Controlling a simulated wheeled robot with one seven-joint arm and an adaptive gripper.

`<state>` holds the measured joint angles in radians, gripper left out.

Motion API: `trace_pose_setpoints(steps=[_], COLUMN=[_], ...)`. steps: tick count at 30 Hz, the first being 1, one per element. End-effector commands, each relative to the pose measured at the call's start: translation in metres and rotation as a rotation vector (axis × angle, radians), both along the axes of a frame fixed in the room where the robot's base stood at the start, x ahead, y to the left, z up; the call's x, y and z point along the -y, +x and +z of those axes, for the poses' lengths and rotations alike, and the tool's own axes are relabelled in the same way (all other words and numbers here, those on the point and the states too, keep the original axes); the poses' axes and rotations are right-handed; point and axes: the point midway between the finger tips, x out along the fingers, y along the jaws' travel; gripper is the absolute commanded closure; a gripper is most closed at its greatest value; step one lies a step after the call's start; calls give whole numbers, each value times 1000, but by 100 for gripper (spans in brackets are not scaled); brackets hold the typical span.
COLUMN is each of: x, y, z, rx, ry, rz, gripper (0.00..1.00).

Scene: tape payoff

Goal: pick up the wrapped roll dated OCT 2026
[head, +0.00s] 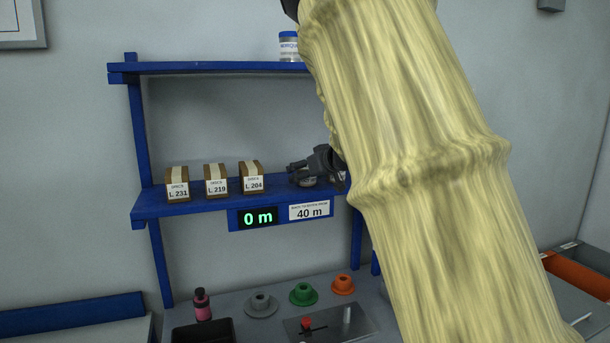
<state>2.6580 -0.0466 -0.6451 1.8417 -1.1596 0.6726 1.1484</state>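My gripper (305,172) is at the right part of the middle blue shelf (165,207), to the right of the box labelled L 204. Its dark fingers point left. Small greyish shapes show just under and behind the fingers, but they are too small and covered to identify. I cannot tell whether the gripper is open or shut on anything. No roll with a readable OCT 2026 date shows; my pale sleeved arm hides the right end of the shelves.
Boxes labelled L 231 (178,185), L 219 (216,182) and L 204 (251,178) stand left of my gripper. A display reading 0 m (258,217) hangs on the shelf front. A pink bottle (202,305) stands below.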

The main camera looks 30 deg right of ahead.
Motion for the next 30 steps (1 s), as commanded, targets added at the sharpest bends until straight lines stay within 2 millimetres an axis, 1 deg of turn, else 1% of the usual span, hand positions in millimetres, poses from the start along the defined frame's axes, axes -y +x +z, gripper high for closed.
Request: trace_pose_setpoints(steps=[3, 10, 11, 12, 14, 18, 19, 26, 30], x=[0, 0, 0, 0, 0, 0, 0, 0, 0], y=[4, 5, 5, 5, 5, 5, 4, 4, 4], z=[-1, -2, -2, -2, -2, -2, -2, -1, 2], rx=[1, 1, 1, 1, 1, 1, 1, 1, 2], ry=[0, 0, 0, 0, 0, 0, 0, 0, -1], rz=[0, 0, 0, 0, 0, 0, 0, 0, 0], gripper=[24, 24, 28, 35, 46, 71, 76, 76, 76])
